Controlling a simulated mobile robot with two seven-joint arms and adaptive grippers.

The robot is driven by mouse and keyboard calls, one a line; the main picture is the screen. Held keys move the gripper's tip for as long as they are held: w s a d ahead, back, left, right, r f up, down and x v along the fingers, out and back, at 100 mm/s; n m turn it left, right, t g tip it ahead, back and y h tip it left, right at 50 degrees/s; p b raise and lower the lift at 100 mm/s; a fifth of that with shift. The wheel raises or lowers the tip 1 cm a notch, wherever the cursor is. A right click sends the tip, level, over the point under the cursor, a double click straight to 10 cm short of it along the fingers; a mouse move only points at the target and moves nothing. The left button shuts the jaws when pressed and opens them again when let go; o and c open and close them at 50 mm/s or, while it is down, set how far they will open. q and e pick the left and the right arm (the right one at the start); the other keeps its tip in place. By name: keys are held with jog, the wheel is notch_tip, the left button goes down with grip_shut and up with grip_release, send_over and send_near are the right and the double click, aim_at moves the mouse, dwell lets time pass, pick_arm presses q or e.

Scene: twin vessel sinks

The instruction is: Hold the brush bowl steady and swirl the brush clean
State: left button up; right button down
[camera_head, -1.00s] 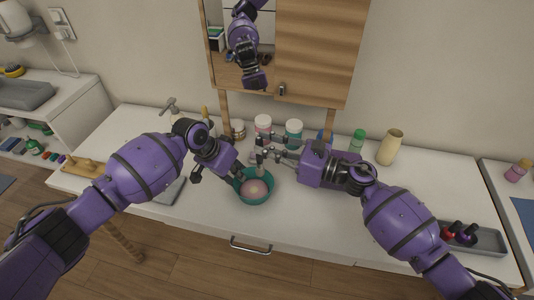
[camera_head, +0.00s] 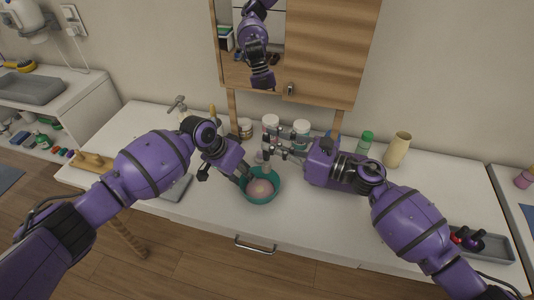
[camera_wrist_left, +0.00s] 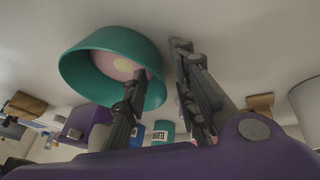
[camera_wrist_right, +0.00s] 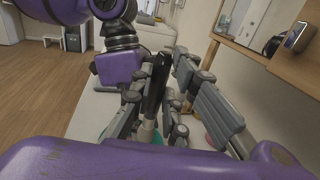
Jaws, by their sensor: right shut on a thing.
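The teal brush bowl (camera_head: 262,200) stands on the white counter with pinkish contents in it. My left gripper (camera_head: 244,178) is at its left rim. In the left wrist view one finger is inside the bowl (camera_wrist_left: 85,72) and the other outside, with the fingers apart around the rim. My right gripper (camera_head: 270,150) is above the bowl's far side, shut on the brush. The brush's dark handle (camera_wrist_right: 158,82) stands roughly upright between the fingers in the right wrist view. The brush's lower end is partly hidden, so I cannot tell whether it touches the contents.
Several jars (camera_head: 301,130) stand behind the bowl. A green-capped bottle (camera_head: 365,142) and a beige vase (camera_head: 397,150) are to the right. A grey tray (camera_head: 490,246) lies at the far right. A wooden cabinet (camera_head: 325,50) hangs above.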

pick_arm(q)
jog(key=v, duration=1.2)
